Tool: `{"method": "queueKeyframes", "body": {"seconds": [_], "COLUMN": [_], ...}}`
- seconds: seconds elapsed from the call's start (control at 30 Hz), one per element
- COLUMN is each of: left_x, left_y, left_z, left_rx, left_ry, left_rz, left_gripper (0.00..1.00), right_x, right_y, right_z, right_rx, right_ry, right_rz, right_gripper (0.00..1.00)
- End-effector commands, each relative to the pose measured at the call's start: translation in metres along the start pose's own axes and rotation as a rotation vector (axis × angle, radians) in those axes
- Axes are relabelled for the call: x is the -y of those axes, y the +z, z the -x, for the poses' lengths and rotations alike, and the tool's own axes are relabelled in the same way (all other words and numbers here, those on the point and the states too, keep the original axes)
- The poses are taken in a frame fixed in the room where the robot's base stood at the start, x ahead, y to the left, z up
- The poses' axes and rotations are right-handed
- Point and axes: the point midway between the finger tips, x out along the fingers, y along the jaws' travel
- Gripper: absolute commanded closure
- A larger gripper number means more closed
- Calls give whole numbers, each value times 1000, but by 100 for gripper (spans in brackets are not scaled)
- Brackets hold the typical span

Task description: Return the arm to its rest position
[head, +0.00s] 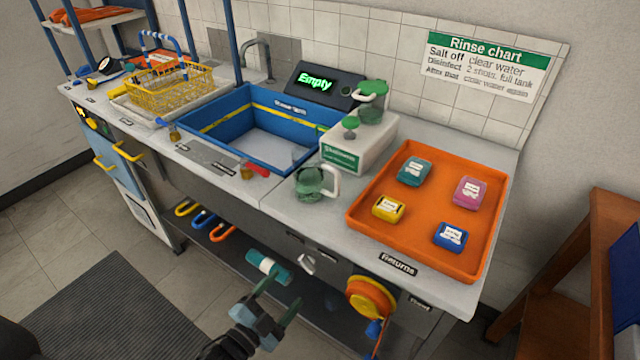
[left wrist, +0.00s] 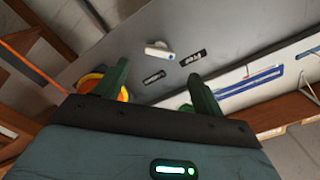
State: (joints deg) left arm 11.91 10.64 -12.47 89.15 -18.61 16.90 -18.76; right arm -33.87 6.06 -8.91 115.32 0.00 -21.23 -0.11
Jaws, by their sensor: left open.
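My left gripper (head: 270,295) is at the bottom of the head view, in front of the bench's lower shelf. Its two green fingers are spread apart with nothing between them. The left wrist view shows the same open fingers (left wrist: 160,85) pointing toward the bench front, apart from it. My right gripper is in neither view.
An orange reel (head: 370,297) hangs on the bench front. A brown table (head: 565,265) stands right.

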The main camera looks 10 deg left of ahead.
Motion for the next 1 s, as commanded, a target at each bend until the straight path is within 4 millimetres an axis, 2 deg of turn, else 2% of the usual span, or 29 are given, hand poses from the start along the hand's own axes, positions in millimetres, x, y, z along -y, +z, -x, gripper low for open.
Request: {"method": "queueKeyframes", "body": {"seconds": [0.17, 0.27, 0.37, 0.53, 0.7, 0.8, 0.9, 1.0], "left_x": [-2, -9, -19, -38, -54, -61, -66, -70], "left_y": [0, 1, 0, -4, -19, -28, -36, -40], "left_z": [6, 25, 58, 128, 198, 232, 257, 271], "left_rx": [18, 77, 175, 381, 578, 673, 742, 784], "left_ry": [6, 23, 48, 95, 132, 147, 158, 165], "left_rz": [19, 84, 191, 407, 609, 703, 771, 810], "left_gripper": [31, 31, 31, 31, 31, 31, 31, 31], "right_x": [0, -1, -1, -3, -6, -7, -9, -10], "right_y": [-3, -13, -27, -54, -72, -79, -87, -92], "right_z": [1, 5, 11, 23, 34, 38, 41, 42], "right_rx": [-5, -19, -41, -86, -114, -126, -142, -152], "right_ry": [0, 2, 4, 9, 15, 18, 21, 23], "right_rz": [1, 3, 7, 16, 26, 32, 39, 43], "right_gripper": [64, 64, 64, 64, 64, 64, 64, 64]}}
